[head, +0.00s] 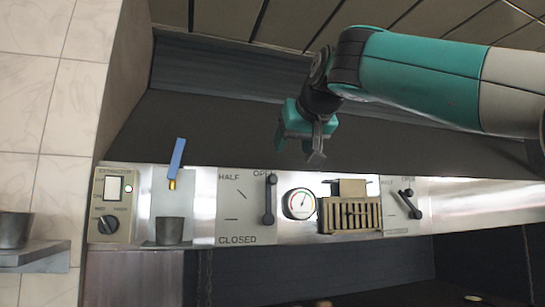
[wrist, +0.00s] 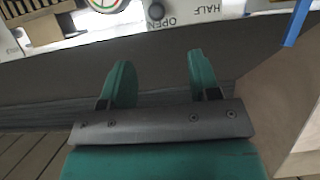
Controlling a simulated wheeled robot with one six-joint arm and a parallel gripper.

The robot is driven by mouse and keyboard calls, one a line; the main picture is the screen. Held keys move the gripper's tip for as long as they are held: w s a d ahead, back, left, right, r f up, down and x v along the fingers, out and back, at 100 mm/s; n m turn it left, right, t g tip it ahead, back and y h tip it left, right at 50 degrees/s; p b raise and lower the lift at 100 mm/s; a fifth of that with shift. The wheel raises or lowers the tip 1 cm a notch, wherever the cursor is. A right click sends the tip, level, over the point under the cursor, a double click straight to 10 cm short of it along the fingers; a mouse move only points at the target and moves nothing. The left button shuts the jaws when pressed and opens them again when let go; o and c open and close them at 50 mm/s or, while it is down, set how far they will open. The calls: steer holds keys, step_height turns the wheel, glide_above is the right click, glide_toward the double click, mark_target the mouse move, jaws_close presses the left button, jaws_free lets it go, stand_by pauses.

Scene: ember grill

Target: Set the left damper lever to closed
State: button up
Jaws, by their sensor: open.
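The left damper lever (head: 269,200) is a dark bar on a pale plate (head: 232,205) marked HALF, OPEN and CLOSED. It stands upright, its upper end at the OPEN mark. In the wrist view, which is upside down, the lever's dark round end (wrist: 156,12) shows beside OPEN at the top edge; the rest is cut off. My gripper (head: 299,150) is above and slightly right of the lever, apart from it. In the wrist view the green fingers of my gripper (wrist: 161,75) are spread with nothing between them.
Right of the lever are a round gauge (head: 299,203), a slatted brass-coloured box (head: 350,213) and a second lever (head: 409,204), tilted up-left. To the left, a blue strip (head: 177,158) sticks up above a dark cup (head: 169,231), beside a knob panel (head: 111,205).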

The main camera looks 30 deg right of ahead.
mark_target(274, 175)
steer(key=p+x, duration=0.2)
steer(key=x, duration=0.3)
steer(key=p+x, duration=0.2)
steer(key=x, duration=0.4)
steer(key=d+r+p+x, duration=0.1)
steer(key=p+x, duration=0.1)
steer(key=x, duration=0.4)
steer(key=shift+w+r, duration=0.1)
steer(key=shift+r, duration=0.05)
jaws_close()
steer(key=shift+a, duration=0.1)
